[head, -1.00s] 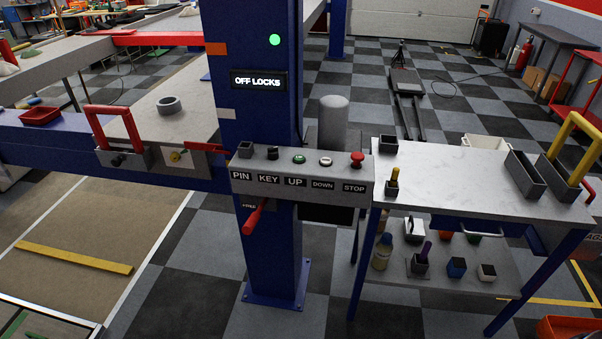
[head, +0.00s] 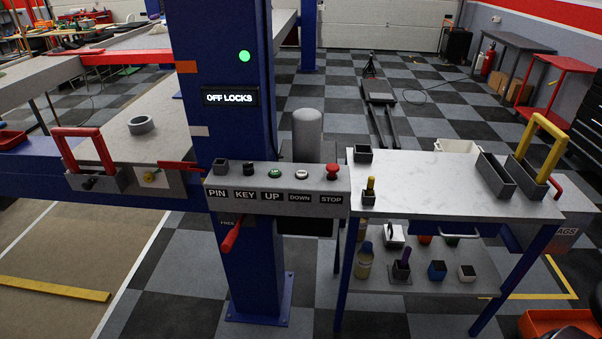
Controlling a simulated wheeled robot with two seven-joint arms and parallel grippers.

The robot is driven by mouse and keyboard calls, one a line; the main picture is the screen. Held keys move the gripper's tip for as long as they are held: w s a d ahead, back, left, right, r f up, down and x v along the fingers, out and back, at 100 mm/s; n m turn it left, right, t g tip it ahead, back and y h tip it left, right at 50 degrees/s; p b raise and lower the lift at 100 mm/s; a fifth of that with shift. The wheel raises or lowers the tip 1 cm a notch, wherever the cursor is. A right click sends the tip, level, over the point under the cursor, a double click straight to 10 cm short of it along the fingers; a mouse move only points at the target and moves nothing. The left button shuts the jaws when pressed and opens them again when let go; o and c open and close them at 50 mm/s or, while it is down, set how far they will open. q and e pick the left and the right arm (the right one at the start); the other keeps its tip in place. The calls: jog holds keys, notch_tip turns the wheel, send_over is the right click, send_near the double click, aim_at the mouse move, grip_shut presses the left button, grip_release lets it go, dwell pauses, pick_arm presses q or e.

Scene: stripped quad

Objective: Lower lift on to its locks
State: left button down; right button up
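The blue lift post (head: 225,120) stands left of centre. Its sign (head: 229,97) reads OFF LOCKS and a green lamp (head: 244,56) glows above it. The control box (head: 275,190) on the post carries PIN, KEY, UP, DOWN and STOP labels. The green UP button (head: 274,173), white DOWN button (head: 302,174) and red STOP knob (head: 332,172) sit on top, with a black key switch (head: 248,168) to their left. A red lever (head: 231,235) hangs under the box beside the word FREE. The lift's runway (head: 160,150) extends left, level with the box. Neither gripper is in view.
A workbench (head: 430,180) stands right of the post, with a yellow-handled item (head: 542,140) in a dark holder and small cups. Its lower shelf (head: 440,265) holds bottles and pots. A red bin (head: 556,325) lies at lower right.

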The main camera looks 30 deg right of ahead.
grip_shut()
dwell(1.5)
